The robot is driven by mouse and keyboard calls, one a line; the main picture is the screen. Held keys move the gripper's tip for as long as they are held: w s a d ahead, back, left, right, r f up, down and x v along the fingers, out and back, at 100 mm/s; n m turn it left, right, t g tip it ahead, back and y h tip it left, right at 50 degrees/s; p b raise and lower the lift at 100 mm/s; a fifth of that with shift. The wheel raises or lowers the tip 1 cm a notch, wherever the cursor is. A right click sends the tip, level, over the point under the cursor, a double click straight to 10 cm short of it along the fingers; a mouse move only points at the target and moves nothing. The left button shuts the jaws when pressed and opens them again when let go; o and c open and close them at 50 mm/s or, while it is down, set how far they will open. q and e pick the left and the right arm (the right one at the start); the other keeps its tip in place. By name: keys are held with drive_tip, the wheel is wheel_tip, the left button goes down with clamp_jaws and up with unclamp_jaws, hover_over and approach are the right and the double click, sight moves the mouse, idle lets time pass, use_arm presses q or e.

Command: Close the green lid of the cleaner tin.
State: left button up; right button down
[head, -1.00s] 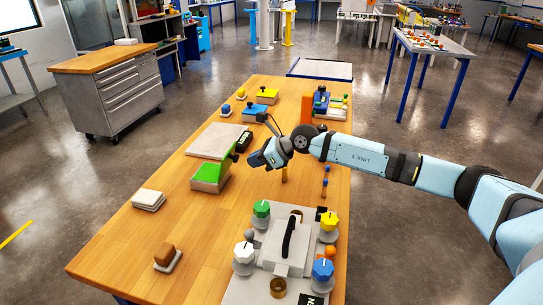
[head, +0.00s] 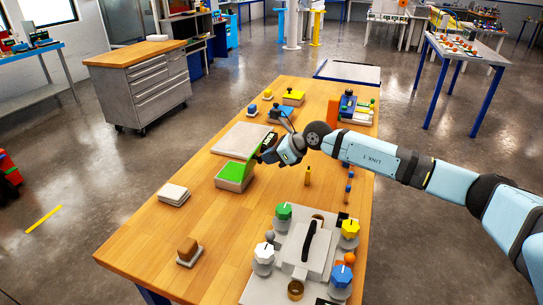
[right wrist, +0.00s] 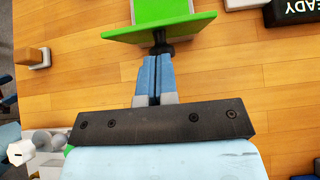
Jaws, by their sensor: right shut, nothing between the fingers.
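The cleaner tin (head: 232,184) is a pale box with a green inside, standing on the wooden bench. Its green lid (head: 255,152) is open, tilted up steeply along the tin's right side. In the right wrist view the lid (right wrist: 160,28) shows nearly edge-on, with a dark knob (right wrist: 160,47) on its near face. My right gripper (head: 267,156) is just right of the lid. Its fingers (right wrist: 154,62) are shut and empty, with the tips at or very near the knob; I cannot tell whether they touch. My left gripper is not in view.
A grey slab (head: 240,139) lies behind the tin. A blue-topped tin (head: 279,115) and a yellow-topped tin (head: 293,97) stand farther back. A panel with coloured knobs (head: 283,210) is at the front right.

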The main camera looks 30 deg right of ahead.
drive_tip(key=shift+w+a+r+p, duration=0.1)
drive_tip(key=shift+w+r+p, duration=0.1)
drive_tip(key=shift+p, duration=0.15)
